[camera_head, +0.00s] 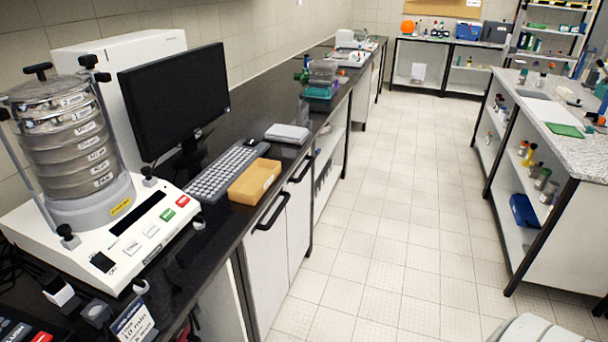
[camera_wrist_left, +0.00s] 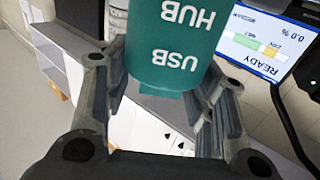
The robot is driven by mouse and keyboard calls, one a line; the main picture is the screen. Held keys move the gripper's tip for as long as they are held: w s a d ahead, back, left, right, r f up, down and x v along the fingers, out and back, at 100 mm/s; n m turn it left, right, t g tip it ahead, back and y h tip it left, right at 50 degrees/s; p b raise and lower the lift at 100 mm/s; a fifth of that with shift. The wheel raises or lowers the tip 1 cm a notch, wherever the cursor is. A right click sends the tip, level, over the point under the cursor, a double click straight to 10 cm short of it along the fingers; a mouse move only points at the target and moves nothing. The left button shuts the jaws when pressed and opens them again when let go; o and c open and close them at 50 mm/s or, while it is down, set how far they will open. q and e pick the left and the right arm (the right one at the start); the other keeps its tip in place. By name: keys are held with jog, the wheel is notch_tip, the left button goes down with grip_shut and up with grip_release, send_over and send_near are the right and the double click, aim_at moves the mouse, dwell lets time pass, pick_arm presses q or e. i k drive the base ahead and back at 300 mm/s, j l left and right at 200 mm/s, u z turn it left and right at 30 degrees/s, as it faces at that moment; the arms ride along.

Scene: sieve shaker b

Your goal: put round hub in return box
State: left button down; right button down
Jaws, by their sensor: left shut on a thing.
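The round hub (camera_wrist_left: 170,45) is a teal cylinder with white "USB HUB" lettering, upside down in the left wrist view. My left gripper (camera_wrist_left: 163,85) is shut on it, with a finger on each side; the hub's upper part in the picture runs out of the frame. Neither the hub nor my grippers show in the head view. A tan open box (camera_head: 255,181) lies on the dark counter beside the keyboard in the head view; no label is readable, so I cannot tell whether it is the return box.
The dark counter (camera_head: 262,220) carries a sieve shaker (camera_head: 75,150), a monitor (camera_head: 178,100), a keyboard (camera_head: 228,170) and a grey device (camera_head: 287,133). A speckled bench (camera_head: 570,151) stands at right, with clear floor between. A screen reading "READY" (camera_wrist_left: 263,40) is near my left gripper.

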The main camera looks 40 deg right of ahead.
aim_at(256, 184)
jog(key=i+l+z, duration=0.1)
jog(key=l, duration=0.4)
jog(key=i+l+z, duration=0.15)
jog(key=i+l, duration=0.2)
jog(key=i+l+z, duration=0.1)
jog(key=i+l, duration=0.15)
jog(key=l, duration=0.25)
jog(key=i+l+z, duration=0.15)
jog(key=l, duration=0.3)
jog(key=i, duration=0.1)
